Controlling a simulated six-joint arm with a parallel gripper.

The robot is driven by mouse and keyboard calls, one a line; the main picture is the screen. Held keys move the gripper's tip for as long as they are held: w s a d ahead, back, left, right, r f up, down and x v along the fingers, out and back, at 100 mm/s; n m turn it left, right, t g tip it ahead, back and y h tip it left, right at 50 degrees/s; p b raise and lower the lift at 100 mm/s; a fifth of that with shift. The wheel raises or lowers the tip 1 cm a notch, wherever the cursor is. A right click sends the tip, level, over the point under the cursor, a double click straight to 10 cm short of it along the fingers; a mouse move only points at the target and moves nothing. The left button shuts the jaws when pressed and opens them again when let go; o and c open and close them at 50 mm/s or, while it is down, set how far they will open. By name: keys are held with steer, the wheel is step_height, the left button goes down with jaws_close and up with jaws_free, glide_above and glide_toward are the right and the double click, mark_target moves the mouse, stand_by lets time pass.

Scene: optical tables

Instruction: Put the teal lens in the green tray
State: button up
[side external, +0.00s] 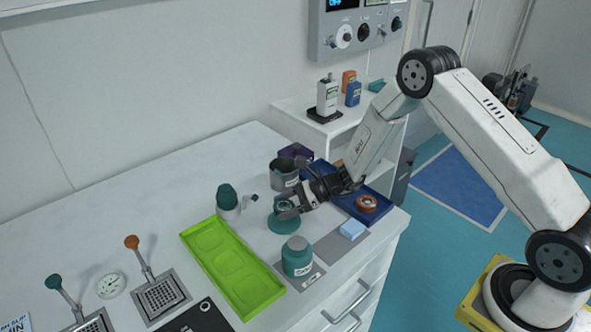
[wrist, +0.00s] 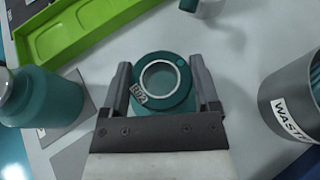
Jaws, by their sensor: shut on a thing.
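The teal lens (wrist: 163,82) is a round teal ring mount with a clear middle and a small label. It sits between the two fingers of my gripper (wrist: 160,90) in the wrist view, and my gripper is shut on it. In the side external view my gripper (side external: 287,207) reaches down to the teal lens (side external: 284,222) low over the table; I cannot tell whether the lens touches the table. The green tray (side external: 232,268) is a long bright green tray with shallow hollows, empty, left of my gripper. It also shows at the wrist view's upper left (wrist: 75,40).
A teal jar (side external: 297,257) stands between the tray and the table's front edge. A grey waste bin (side external: 284,173) stands behind my gripper. A teal-topped bottle (side external: 228,200) stands near the tray's back end. A blue tray (side external: 345,203) holds an orange-brown ring (side external: 367,203).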

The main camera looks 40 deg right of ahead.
mark_target(285, 221)
steer(key=shift+w+f, duration=0.15)
steer(key=shift+f, duration=1.35)
steer(key=o, duration=1.1)
steer(key=shift+f, duration=0.1)
steer(key=shift+f, duration=0.1)
steer(key=shift+v, duration=3.9)
